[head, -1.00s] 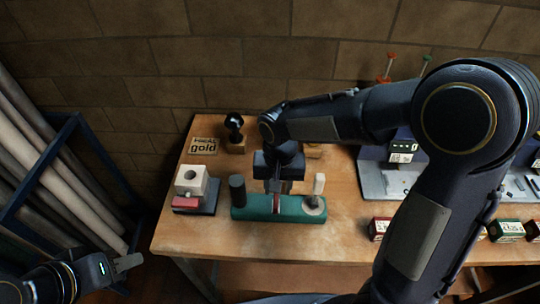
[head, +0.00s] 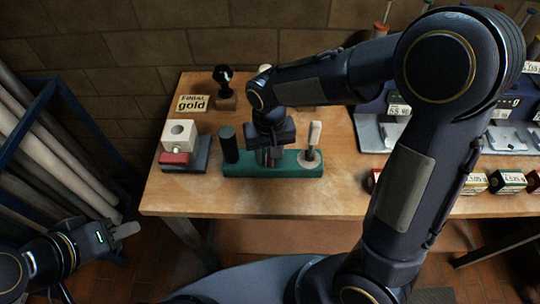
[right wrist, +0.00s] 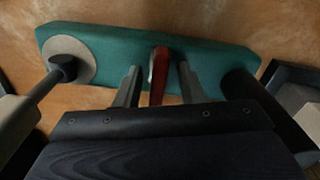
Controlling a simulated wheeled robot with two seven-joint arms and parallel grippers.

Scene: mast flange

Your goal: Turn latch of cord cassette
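The cord cassette is a green base (head: 292,168) on the wooden table. A dark upright cylinder (head: 229,144) stands at its left end. A pale handle (head: 313,137) rises from a light disc at its right end. My right gripper (head: 269,160) points down over the middle of the base. In the right wrist view its two fingers (right wrist: 158,86) are apart, one on each side of a narrow red piece (right wrist: 159,66), with a gap on both sides. I cannot tell which part is the latch. My left gripper (head: 126,230) hangs away from the table at lower left; its finger gap is unclear.
A white block on a dark base with a red part (head: 174,158) stands left of the cassette. A "gold" sign (head: 192,104) and a dark knob on a wooden block (head: 224,90) are behind. Small labelled boxes (head: 507,181) and grey trays lie right. Bare table lies in front of the cassette.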

